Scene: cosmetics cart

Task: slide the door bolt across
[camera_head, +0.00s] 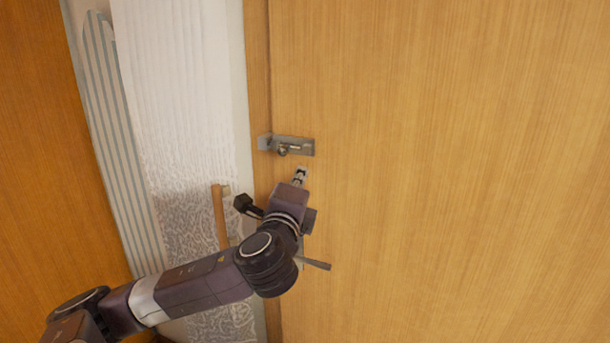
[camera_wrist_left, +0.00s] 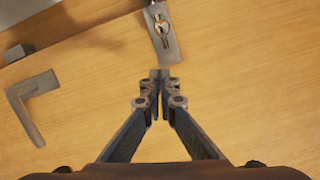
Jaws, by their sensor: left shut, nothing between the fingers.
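The grey metal door bolt (camera_head: 304,148) is mounted sideways on the wooden door, with its keeper block (camera_head: 264,142) at its left by the door's edge. Its small knob (camera_head: 283,151) is near the left end of the plate. My left gripper (camera_head: 300,171) is just below the bolt, shut and empty. In the left wrist view, the bolt plate (camera_wrist_left: 170,52) runs up from just beyond the shut fingertips (camera_wrist_left: 160,75). I cannot tell whether the fingertips touch it. Whether the rod sits in the keeper is too small to tell. My right gripper is out of view.
A lever door handle (camera_head: 316,264) sticks out below my left gripper, partly behind my arm; it also shows in the left wrist view (camera_wrist_left: 36,100). A striped ironing board (camera_head: 112,130) stands at the left. The door's right side (camera_head: 460,170) is bare.

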